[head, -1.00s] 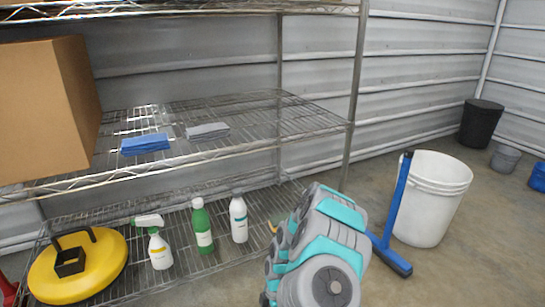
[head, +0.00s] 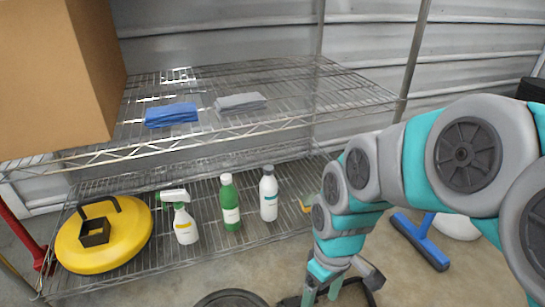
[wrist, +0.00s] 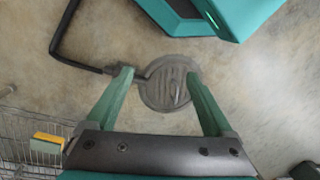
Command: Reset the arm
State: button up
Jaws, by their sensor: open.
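My gripper (head: 322,292) hangs low in front of the wire shelf, near the bottom edge of the head view, with my arm bent down to it from the right. In the wrist view its two green fingers (wrist: 158,74) are spread apart with nothing held between them. Beyond them on the floor lies a grey round ribbed disc (wrist: 155,98), apart from the fingers. A dark round rim (head: 232,297) also shows at the bottom of the head view.
The shelf holds a cardboard box (head: 55,80), blue cloth (head: 172,115) and grey cloth (head: 240,102). A blue squeegee (head: 425,243) and white bucket (head: 457,227) are right.

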jog(key=s+d+r+m, duration=0.55)
jog(key=s+m, duration=0.25)
jog(key=s, duration=0.2)
notch_tip(320, 180, up, 14)
jog(key=p, duration=1.4)
jog(key=shift+w+h, duration=0.15)
jog(key=shift+h, duration=0.25)
jog(key=shift+d+r+p, duration=0.1)
jog(key=shift+r+p, duration=0.2)
jog(key=shift+p, duration=0.25)
jog(key=shift+c, duration=0.6)
jog(key=shift+f, duration=0.15)
